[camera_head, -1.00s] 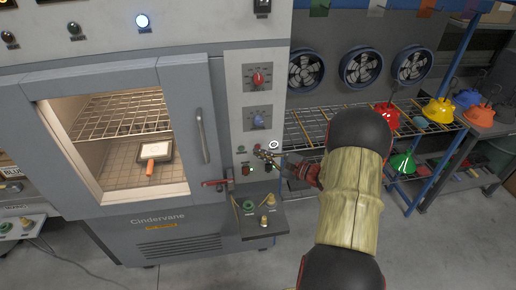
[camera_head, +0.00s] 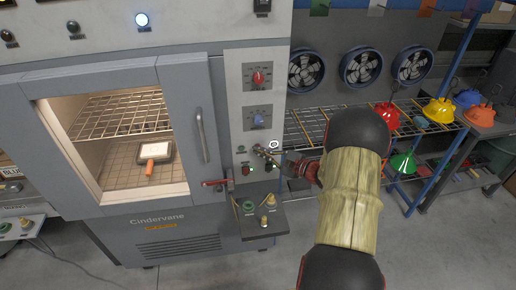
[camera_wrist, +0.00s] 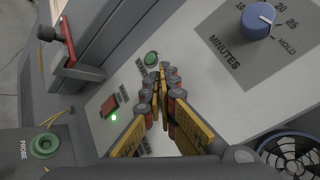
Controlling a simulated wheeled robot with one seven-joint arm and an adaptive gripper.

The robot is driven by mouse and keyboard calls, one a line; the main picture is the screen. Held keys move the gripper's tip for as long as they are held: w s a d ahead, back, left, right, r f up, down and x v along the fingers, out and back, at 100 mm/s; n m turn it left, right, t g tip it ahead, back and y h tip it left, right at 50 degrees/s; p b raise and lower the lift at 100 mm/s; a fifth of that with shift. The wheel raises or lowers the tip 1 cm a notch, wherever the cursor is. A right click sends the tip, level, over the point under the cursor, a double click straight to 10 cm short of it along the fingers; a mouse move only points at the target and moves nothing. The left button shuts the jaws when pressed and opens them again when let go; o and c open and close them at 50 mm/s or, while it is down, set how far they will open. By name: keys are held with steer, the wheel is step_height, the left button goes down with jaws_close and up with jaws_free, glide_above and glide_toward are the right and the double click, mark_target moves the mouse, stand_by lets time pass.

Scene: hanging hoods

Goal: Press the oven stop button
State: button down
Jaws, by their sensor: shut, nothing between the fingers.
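The grey Cindervane oven (camera_head: 150,195) stands at the left, with its pale control panel (camera_head: 236,95) on its right side. In the wrist view, a red button (camera_wrist: 109,105) with a lit green lamp beside it sits on the panel. The red button also shows in the head view (camera_head: 246,170). A round green button (camera_wrist: 151,58) lies just beyond my fingertips.
A blue minutes knob (camera_wrist: 258,20) and a red knob (camera_head: 258,78) are on the panel. A red-handled lever (camera_wrist: 68,38) juts out at the left. A small shelf (camera_head: 252,225) with a green probe socket is below. Wire racks (camera_head: 300,130) stand to the right.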

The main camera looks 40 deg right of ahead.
steer(key=shift+w+d, duration=0.15)
steer(key=shift+w, duration=0.05)
stand_by(0.4)
steer(key=shift+s, duration=0.1)
steer(key=shift+s+a, duration=0.45)
steer(key=shift+s, duration=0.1)
steer(key=shift+s, duration=0.1)
steer(key=s+a, duration=0.1)
steer(key=s, duration=0.1)
steer(key=s+a, duration=0.1)
steer(key=s, duration=0.1)
steer(key=shift+a, duration=0.3)
stand_by(0.9)
